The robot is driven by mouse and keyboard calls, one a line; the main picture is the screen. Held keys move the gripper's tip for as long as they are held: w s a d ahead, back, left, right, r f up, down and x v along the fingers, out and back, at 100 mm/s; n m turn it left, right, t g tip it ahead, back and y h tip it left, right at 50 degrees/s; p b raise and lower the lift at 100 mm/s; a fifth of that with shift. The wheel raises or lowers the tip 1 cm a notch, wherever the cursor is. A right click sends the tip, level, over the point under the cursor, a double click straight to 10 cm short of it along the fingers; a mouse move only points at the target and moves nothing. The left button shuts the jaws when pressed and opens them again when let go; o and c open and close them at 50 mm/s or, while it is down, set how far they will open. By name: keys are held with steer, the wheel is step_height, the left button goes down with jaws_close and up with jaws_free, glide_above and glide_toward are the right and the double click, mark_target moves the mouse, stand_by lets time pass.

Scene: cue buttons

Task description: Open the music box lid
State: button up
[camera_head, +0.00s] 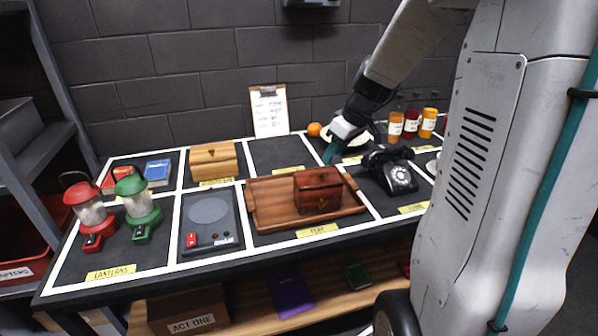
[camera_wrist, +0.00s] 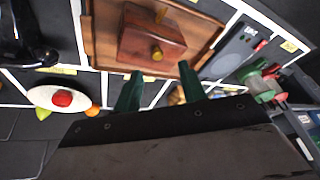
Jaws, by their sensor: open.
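The music box appears to be the reddish-brown wooden box (camera_head: 318,190) on a wooden tray (camera_head: 272,212); its lid looks shut. In the wrist view the box (camera_wrist: 138,40) shows at the top, with a brass knob (camera_wrist: 156,53) on the side nearer my fingers. My gripper (camera_head: 331,152) is behind and above the box in the head view, its green fingers pointing down. In the wrist view my gripper (camera_wrist: 160,88) has its two fingers apart, with nothing between them. It does not appear to touch the box.
A black rotary telephone (camera_head: 392,172) stands close to the box's right. A light wooden box (camera_head: 213,163) is at the back left. Red and green lanterns (camera_head: 140,215) and a grey device (camera_head: 210,222) stand left. A plate with a red fruit (camera_wrist: 62,98) lies behind.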

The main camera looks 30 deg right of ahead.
mark_target(321, 174)
steer(key=shift+n, duration=0.7)
steer(key=x, duration=0.7)
steer(key=shift+w+d+f, duration=0.1)
steer(key=shift+w+f, duration=0.15)
steer(key=shift+w, duration=0.25)
steer(key=shift+c, duration=0.3)
jaws_close()
